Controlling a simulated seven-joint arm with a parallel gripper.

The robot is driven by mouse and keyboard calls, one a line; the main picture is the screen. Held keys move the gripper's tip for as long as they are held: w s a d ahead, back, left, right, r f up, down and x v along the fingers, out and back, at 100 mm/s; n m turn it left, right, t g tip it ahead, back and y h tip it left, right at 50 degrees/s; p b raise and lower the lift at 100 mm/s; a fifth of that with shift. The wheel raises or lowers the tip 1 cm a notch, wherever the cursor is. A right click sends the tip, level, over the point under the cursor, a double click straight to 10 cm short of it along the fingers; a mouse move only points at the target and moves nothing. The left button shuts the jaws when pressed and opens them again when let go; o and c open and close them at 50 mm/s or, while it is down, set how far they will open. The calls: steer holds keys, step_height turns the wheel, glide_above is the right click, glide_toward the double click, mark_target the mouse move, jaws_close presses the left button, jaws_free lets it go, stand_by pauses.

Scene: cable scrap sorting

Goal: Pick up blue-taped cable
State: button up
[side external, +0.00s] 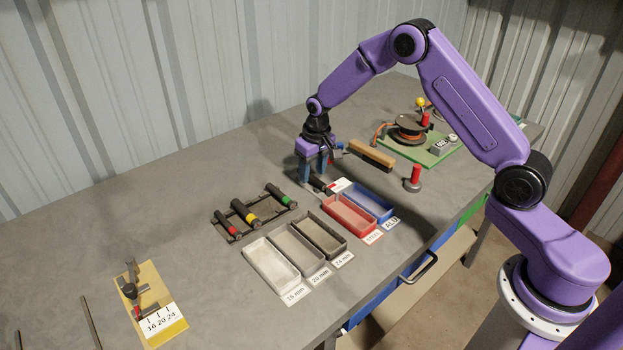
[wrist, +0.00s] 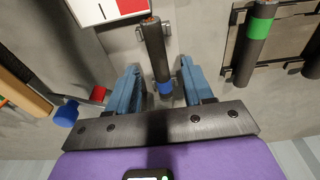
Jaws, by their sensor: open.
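The blue-taped cable (wrist: 153,50) is a dark short rod with a blue band (wrist: 165,87) near its lower end and a copper-coloured tip at the top of the wrist view. In the side view the dark cable (side external: 319,184) lies below my gripper, its blue band not clear. My gripper (side external: 314,176) points down over it, open. In the wrist view its two blue fingers (wrist: 160,72) stand on either side of the cable, around the blue-banded end, with visible gaps. Whether the fingertips are level with the cable is hard to tell.
A rack (side external: 250,231) holds red-, yellow- and green-taped cables. Several trays (side external: 272,267) line the front edge, including a red one (side external: 349,216) and a blue one (side external: 371,203). A white-and-red card (side external: 342,185), a red-topped post (side external: 413,180) and a brush (side external: 371,154) are near.

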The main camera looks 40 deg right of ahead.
steer(key=shift+f, duration=0.6)
jaws_close()
steer(key=shift+w+r, duration=0.1)
steer(key=shift+r, duration=0.05)
